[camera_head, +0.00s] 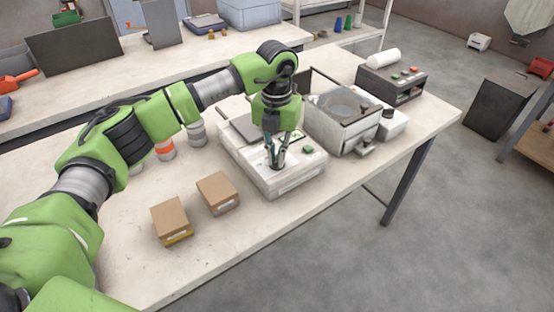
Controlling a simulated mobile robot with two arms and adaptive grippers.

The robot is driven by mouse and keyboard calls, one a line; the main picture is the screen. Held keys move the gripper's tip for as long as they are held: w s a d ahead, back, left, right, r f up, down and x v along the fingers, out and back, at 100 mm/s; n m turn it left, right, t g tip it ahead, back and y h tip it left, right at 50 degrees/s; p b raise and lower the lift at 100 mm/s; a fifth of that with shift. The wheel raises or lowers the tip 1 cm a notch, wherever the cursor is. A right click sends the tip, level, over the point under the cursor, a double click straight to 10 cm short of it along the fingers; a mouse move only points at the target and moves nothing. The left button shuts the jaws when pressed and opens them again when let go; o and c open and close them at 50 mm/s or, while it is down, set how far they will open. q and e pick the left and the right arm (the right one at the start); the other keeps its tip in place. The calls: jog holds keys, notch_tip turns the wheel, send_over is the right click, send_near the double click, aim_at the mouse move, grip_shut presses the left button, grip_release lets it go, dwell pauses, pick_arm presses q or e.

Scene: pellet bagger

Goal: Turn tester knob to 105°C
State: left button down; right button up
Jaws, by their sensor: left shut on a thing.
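The tester is a low white box (297,181) on the light workbench, with a grey flat lid or plate at its back left and a small green button or display (308,149) on its top. My left gripper (276,163) points down onto the top face of the tester, near its front. Its fingers are shut on a small dark knob, which they mostly hide. The dial marks and the knob's angle are too small to read. My right gripper is not in view.
Two brown cardboard boxes (171,220) (218,193) stand left of the tester. An open metal-walled machine (345,131) and a dark control box (392,82) stand to its right. Several small jars (197,134) stand behind my arm. The front bench strip is clear.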

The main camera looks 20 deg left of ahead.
aim_at(276, 158)
pick_arm(q)
jog(key=shift+m+b, duration=0.3)
jog(key=shift+m, duration=0.4)
jog(key=c, duration=2.2)
grip_release()
jog(key=shift+o, duration=0.2)
notch_tip(276, 158, up, 12)
